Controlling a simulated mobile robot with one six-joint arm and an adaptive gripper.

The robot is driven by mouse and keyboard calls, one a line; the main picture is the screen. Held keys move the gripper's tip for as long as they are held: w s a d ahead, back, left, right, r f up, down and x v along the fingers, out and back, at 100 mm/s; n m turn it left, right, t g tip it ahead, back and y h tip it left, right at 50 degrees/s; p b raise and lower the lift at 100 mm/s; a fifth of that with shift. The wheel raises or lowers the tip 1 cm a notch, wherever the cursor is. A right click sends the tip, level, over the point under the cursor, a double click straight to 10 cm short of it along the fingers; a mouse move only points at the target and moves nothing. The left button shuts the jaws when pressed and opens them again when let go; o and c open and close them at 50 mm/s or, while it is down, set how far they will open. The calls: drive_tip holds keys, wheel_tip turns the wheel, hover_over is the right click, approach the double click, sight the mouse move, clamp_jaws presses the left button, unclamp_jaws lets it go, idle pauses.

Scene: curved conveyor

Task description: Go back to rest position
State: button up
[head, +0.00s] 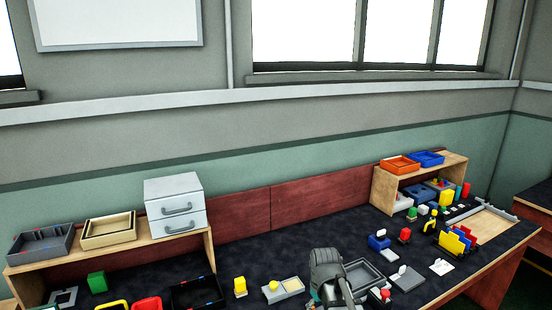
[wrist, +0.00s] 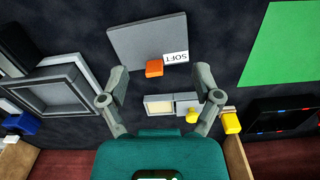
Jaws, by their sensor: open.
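My gripper (wrist: 160,76) is open in the wrist view, with its two fingers spread wide apart. Nothing is between its fingertips. It points down over the dark table, near a grey plate (wrist: 128,42) that carries an orange block (wrist: 154,69) and a white label (wrist: 176,53) reading "SOFT". In the head view my arm shows at the bottom centre, over the front of the table; the fingers cannot be made out there.
Near the gripper are a small light-coloured tray (wrist: 158,106), a yellow block (wrist: 231,122), a grey tray (wrist: 75,92) and a black tray (wrist: 285,117). Wooden shelves stand left (head: 160,249) and right (head: 385,190).

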drive_tip(key=s+d+r+m+p, duration=0.2)
drive_tip(key=s+d+r+m, duration=0.1)
drive_tip(key=s, duration=0.5)
drive_tip(key=shift+d+m, duration=0.45)
drive_tip(key=shift+m, duration=0.15)
idle(1.0)
